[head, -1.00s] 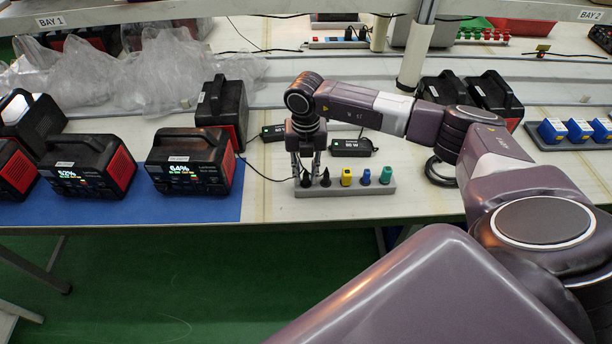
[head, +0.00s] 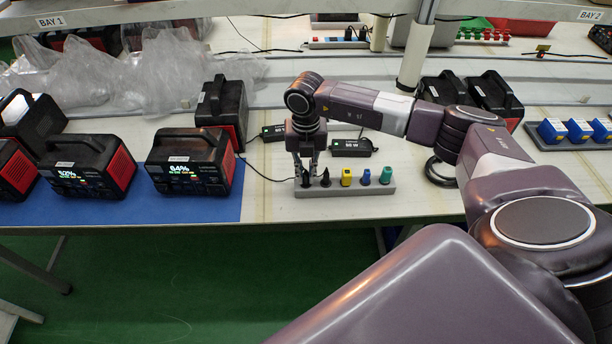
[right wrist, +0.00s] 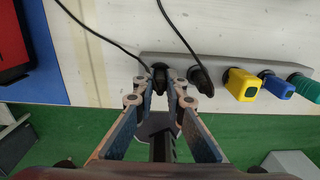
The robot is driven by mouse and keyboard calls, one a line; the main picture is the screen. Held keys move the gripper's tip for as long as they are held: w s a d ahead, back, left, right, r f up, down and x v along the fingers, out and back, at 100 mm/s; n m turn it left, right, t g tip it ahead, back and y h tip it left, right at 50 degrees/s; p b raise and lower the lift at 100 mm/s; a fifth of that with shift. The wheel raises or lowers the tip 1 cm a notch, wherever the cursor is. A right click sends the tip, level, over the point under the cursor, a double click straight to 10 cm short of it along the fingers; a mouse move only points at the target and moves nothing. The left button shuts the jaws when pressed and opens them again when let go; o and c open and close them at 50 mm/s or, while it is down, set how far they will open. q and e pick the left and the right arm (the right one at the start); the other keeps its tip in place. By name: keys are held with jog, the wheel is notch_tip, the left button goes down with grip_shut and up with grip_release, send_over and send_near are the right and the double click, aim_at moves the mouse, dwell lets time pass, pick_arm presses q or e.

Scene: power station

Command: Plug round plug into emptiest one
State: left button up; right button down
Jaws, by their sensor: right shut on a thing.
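My right gripper (head: 306,181) points down at the left end of a grey strip (head: 345,191) that holds a row of plugs. It is shut on the leftmost black plug (right wrist: 160,74), which has a black cable and still sits at the strip. The gripper mostly hides this plug in the head view. A second black plug (head: 325,178) stands just to its right. On the blue mat (head: 120,211), two black and red power stations show lit screens: one reads about 52% (head: 88,165), the other about 84% (head: 190,160). My left gripper is not in view.
Yellow (head: 346,177), blue (head: 366,177) and teal (head: 386,175) plugs stand further right on the strip. Two black adapters (head: 352,147) lie behind it. Another power station (head: 222,108) stands behind the mat. Cables cross the white table (head: 440,207).

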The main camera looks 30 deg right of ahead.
aim_at(304, 174)
jog(key=shift+r+p, duration=2.05)
jog(key=shift+r, duration=1)
jog(key=shift+a+r+n, duration=0.2)
jog(key=shift+n, duration=0.2)
jog(key=s+a+r+n, duration=0.5)
jog(key=a+r+n, duration=0.45)
jog(key=n, duration=1.15)
jog(key=s+a+r+n, duration=0.1)
jog(key=s+n, duration=0.4)
jog(key=n, duration=0.5)
jog(key=s+a+r+n, duration=0.2)
jog(key=s+r+n, duration=0.2)
jog(key=n, duration=0.6)
jog(key=shift+s+a+n, duration=0.25)
jog(key=shift+s+n, duration=0.05)
jog(key=shift+s, duration=0.15)
